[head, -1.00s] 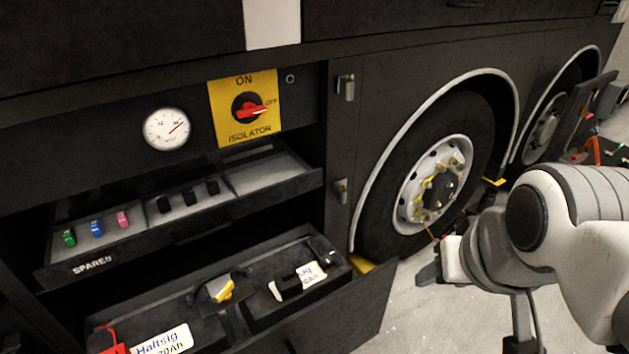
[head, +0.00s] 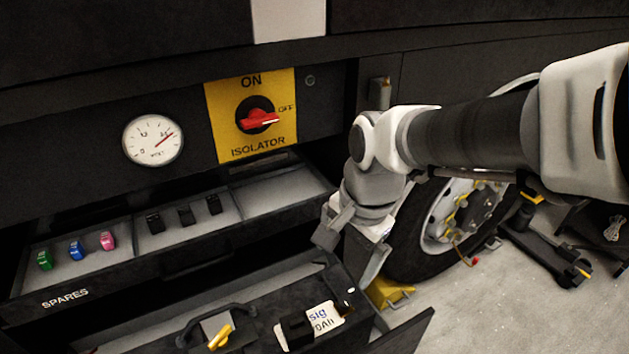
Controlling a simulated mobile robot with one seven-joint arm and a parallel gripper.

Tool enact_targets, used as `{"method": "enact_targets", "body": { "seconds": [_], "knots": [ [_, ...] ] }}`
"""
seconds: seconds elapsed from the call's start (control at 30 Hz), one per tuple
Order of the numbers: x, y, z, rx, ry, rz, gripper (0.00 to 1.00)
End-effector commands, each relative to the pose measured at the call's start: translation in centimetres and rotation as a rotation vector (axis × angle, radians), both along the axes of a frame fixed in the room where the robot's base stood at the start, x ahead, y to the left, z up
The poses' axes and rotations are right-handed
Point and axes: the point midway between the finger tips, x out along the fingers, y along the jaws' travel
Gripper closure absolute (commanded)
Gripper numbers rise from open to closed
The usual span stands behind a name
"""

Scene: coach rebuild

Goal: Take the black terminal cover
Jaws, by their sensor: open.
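A black block-like piece (head: 295,331), which looks like the terminal cover, sits on the battery in the lower open drawer (head: 408,331), beside a white label (head: 324,320). Three small black pieces (head: 185,215) also lie in the middle compartment of the spares tray (head: 150,243); I cannot tell exactly what they are. My gripper (head: 345,258) is open and empty, pointing down above the right end of the lower drawer. It is up and to the right of the black piece on the battery, apart from it.
Green (head: 44,260), blue (head: 77,250) and pink (head: 107,240) pieces lie in the tray's left compartment. A yellow isolator panel (head: 225,120) with a red switch and a gauge (head: 153,140) are above. A yellow chock (head: 390,291) and wheel (head: 445,215) stand to the right.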

Motion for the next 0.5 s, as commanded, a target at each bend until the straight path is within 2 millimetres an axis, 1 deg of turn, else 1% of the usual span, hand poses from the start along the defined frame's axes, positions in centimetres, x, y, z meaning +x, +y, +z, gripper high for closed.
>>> {"method": "enact_targets", "body": {
  "seconds": [0.03, 0.2, 0.33, 0.5],
  "knots": [
    [0.2, 1.3, -1.7, -0.011, 0.035, -0.043, 0.00],
    [0.8, 4.6, -5.3, -0.053, 0.111, -0.225, 0.00],
    [0.9, 6.3, -7.3, -0.083, 0.136, -0.325, 0.00],
    [0.9, 7.2, -8.6, -0.104, 0.144, -0.388, 0.00]
  ]
}}
